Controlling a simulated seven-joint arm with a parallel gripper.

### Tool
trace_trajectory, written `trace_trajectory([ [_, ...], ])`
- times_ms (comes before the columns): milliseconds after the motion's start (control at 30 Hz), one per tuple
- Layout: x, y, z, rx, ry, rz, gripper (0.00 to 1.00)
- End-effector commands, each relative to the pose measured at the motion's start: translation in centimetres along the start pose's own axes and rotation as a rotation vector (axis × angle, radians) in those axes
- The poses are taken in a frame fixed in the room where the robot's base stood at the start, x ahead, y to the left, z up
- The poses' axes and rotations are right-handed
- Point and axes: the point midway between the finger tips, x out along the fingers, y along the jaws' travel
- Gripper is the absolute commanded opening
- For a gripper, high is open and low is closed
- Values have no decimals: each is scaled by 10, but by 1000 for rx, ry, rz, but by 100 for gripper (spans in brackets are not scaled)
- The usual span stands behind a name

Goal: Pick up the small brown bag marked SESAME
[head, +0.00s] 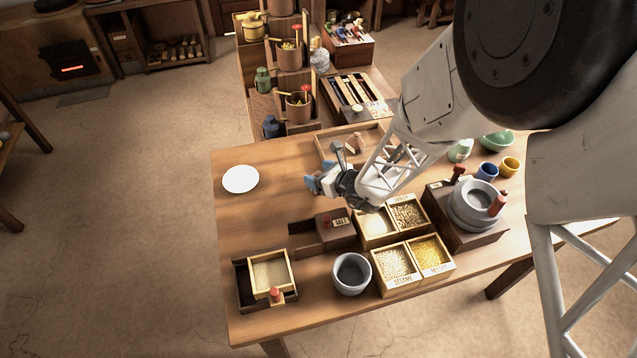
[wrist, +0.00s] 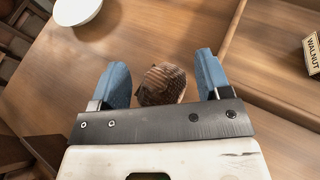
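A small brown, ridged, bag-like thing (wrist: 162,85) shows in the wrist view between my gripper's blue fingertips. No marking on it is readable, so I cannot tell whether it is the SESAME bag. There is a gap on both sides of it. My gripper (wrist: 162,84) is open around or just above it; the exact height is unclear. In the head view my gripper (head: 322,183) is over the middle of the table, and I cannot make out the brown thing there. A box of pale seeds labelled SESAME (head: 393,265) stands near the table's front edge.
A shallow wooden tray (head: 324,147) lies behind my gripper; a WALNUT label (wrist: 313,52) shows in the wrist view. A white plate (head: 240,179) is at left. A SALT box (head: 337,228), grey bowl (head: 352,274) and grey quern (head: 474,205) stand nearer the front.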

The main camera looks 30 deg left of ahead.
Motion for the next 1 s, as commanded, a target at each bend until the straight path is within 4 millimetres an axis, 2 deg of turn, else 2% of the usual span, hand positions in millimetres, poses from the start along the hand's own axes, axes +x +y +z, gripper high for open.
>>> trace_trajectory([
  [33,0,0,0,0,0,0,63],
  [233,0,0,0,0,1,0,32],
  [767,-1,1,0,2,4,1,29],
  [833,-3,1,3,1,4,1,13],
  [867,-4,1,5,1,4,1,1],
  [1000,-9,1,19,1,2,1,0],
])
